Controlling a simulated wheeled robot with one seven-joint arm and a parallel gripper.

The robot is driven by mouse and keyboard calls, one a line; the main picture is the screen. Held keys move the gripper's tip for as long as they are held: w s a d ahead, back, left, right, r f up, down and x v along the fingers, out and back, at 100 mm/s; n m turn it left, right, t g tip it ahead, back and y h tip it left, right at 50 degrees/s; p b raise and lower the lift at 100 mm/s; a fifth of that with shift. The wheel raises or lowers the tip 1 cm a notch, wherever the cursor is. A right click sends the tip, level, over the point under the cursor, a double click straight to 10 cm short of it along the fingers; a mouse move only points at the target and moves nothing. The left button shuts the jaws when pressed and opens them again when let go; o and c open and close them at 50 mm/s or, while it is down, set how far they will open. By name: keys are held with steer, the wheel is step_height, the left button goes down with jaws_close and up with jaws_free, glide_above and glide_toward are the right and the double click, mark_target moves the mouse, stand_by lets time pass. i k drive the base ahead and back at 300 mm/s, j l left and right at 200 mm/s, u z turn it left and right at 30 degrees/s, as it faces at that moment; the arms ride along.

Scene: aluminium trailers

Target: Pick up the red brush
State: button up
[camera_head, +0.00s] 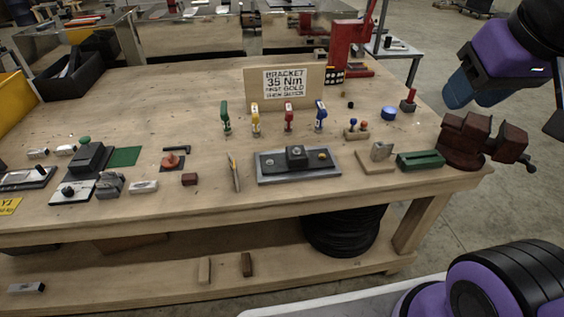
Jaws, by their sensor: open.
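A small upright tool with a red head (289,114) stands on the wooden workbench (180,100), between a yellow one and a blue one. It is too small to tell for certain that it is a brush. Another small red upright piece (411,96) stands on a dark block near the right back edge of the bench. My gripper (474,97), purple with dark blue fingers, hangs at the upper right, beyond the bench's right edge. It is open and empty, well apart from the red tool.
A green tool (225,116), a yellow tool (255,118) and a blue tool (320,112) share the row. A bracket sign (252,90) stands behind, a metal plate fixture (270,171) in front. A dark red vise (466,140) sits at the right corner.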

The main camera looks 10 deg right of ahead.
mark_target(411, 96)
steer(key=i+l+z, duration=0.1)
steer(key=i+l, duration=0.2)
steer(key=l, duration=0.2)
steer(key=i+l+z, duration=0.15)
steer(key=l, duration=0.3)
steer(key=i+l+z, duration=0.1)
steer(key=i+l, duration=0.35)
